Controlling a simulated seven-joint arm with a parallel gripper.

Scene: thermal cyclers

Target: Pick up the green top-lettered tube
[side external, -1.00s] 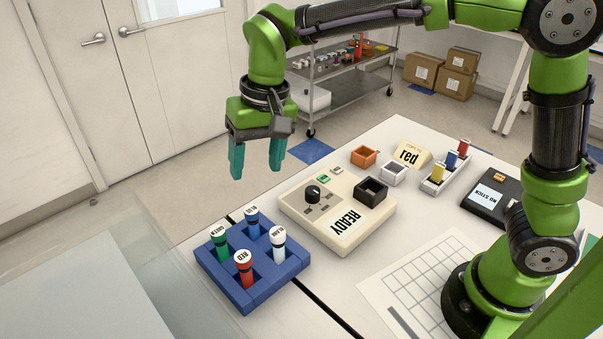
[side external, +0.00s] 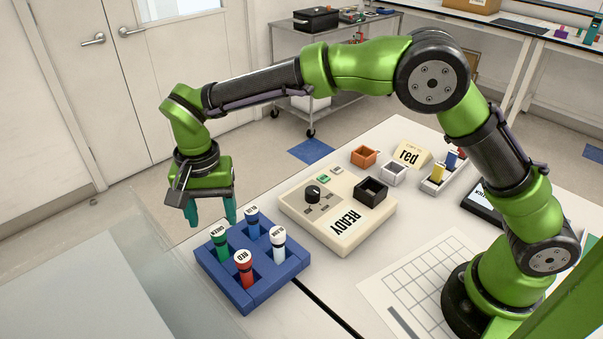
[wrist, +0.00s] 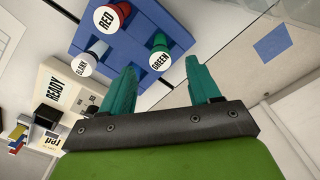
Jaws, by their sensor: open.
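The green tube (side external: 220,245) stands upright in the left back corner of the blue rack (side external: 249,297), its white cap lettered GREEN. Red (side external: 244,270), blue (side external: 252,224) and white (side external: 278,246) tubes stand in the rack's other places. My gripper (side external: 211,222) is open and empty, above and behind the rack on the door side, apart from the green tube. In the wrist view the green tube (wrist: 161,56) shows just beyond the gap between the teal fingers (wrist: 160,78). The blue tube is at most partly visible there, behind a finger.
A cream device (side external: 338,215) marked READY, with a dial and a black box (side external: 370,191), stands right of the rack. Orange (side external: 364,157) and white (side external: 393,173) boxes, a "red" card (side external: 409,155) and a tube holder (side external: 436,183) lie beyond it.

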